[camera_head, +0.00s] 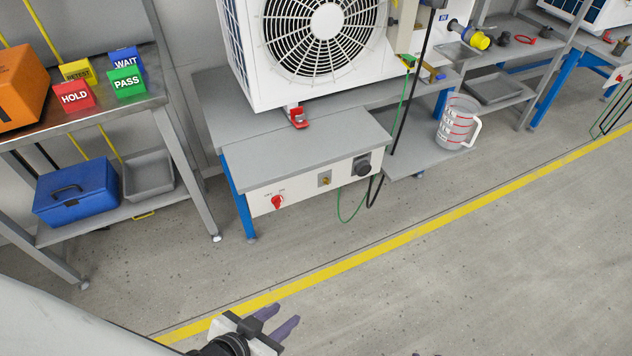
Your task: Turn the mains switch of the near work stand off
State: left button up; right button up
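The near work stand (310,138) has a grey top, blue legs and a pale front panel (310,187). The red mains switch (277,201) sits at the left end of that panel, with small lettering above it; its exact setting is too small to tell. My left gripper (284,321) is low in the picture over the floor, well below and apart from the switch. Its two purple-grey fingers are spread with nothing between them. My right gripper does not show.
A large white fan unit (310,50) stands on the stand. A side table (110,108) at left holds coloured signs, with a blue toolbox (77,193) below. A jug (457,123) stands on a low shelf at right. Green and black cables hang by the panel. The floor in front is clear.

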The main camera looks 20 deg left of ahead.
aim_at(278, 200)
jog(key=k, duration=1.3)
jog(key=u, duration=0.75)
jog(key=i, duration=0.75)
jog(key=u, duration=0.65)
jog(key=i, duration=0.6)
jog(key=z, duration=0.1)
